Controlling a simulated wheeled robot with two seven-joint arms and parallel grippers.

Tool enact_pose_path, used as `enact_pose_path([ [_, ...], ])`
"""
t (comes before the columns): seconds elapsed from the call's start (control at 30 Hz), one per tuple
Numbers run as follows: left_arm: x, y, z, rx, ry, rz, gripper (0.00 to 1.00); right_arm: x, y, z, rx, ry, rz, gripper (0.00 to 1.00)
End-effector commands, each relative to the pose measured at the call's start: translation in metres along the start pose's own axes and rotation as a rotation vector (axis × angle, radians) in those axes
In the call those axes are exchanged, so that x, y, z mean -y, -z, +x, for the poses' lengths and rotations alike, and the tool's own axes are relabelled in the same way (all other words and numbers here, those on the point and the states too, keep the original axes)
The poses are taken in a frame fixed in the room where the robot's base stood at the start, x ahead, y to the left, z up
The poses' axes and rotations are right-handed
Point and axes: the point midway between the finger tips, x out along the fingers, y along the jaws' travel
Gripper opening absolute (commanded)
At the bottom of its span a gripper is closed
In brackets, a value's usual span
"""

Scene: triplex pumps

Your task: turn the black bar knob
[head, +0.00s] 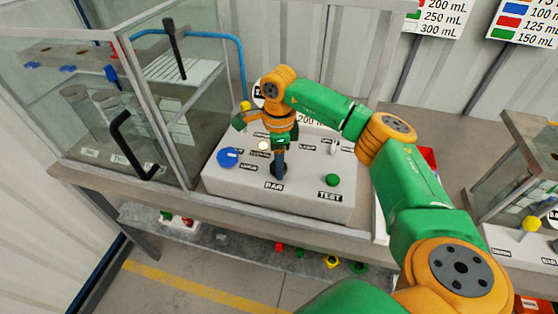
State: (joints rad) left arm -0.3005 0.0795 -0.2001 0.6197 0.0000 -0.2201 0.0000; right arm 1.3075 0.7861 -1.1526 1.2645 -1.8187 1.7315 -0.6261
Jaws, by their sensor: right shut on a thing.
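The black bar knob (279,170) sits on the front of the white control panel (225,186), above the label BAR. My right gripper (279,156) points down over the knob and is shut on it. The gripper hides the upper part of the knob, so its turn angle is hard to tell. My right arm comes in from the lower right. My left gripper is not in the head view.
The panel also has a blue knob (228,157) on the left and a green TEST button (333,180) on the right. A glass cabinet (80,110) with a black handle (128,150) stands left. Several coloured parts lie on the lower shelf.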

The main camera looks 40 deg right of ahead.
Motion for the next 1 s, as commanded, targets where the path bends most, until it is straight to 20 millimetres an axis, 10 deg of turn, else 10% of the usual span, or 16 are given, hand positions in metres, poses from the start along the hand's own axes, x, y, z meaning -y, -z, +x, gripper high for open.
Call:
enact_pose_path([
  [0.97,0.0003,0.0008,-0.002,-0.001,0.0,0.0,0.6,0.0024,-0.0011,-0.0037,0.008,0.01,0.211,0.0],
  [1.0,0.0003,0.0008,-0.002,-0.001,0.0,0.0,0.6,0.0024,-0.0011,-0.0037,0.009,0.01,0.211,0.59],
])
